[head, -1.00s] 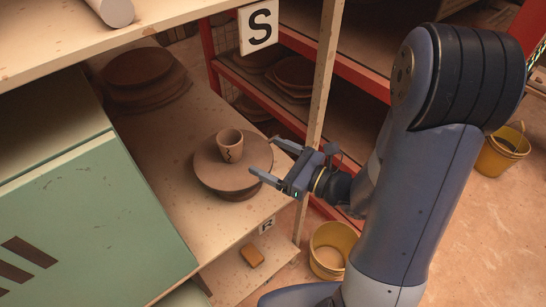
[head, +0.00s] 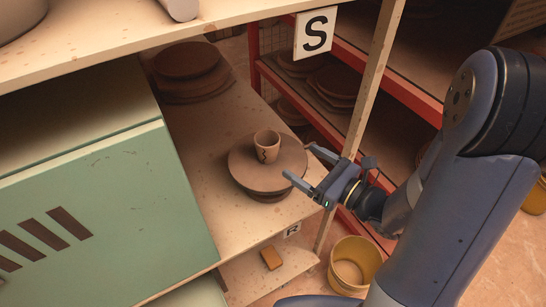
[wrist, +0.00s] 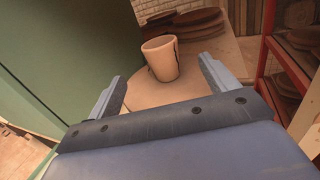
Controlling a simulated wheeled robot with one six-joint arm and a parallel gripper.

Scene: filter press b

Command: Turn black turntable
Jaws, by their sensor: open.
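A round brown turntable (head: 245,172) stands on the wooden shelf. It looks brown, not black. A small tan cup (head: 267,145) with a dark zigzag mark stands upright on it, near the middle. My gripper (head: 300,163) is open and empty at the turntable's right edge, its fingers pointing toward the disc. One finger overlaps the disc's edge in the head view; I cannot tell whether it touches. In the wrist view the cup (wrist: 160,58) shows between and beyond the fingers, with the turntable (wrist: 150,95) below it, partly hidden by the gripper.
A green cabinet (head: 115,200) stands left of the turntable. A wooden post (head: 372,85) rises right behind my gripper, with an S sign (head: 315,33) above. Stacked brown discs (head: 190,60) lie farther back. A yellow bucket (head: 353,263) stands below on the floor.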

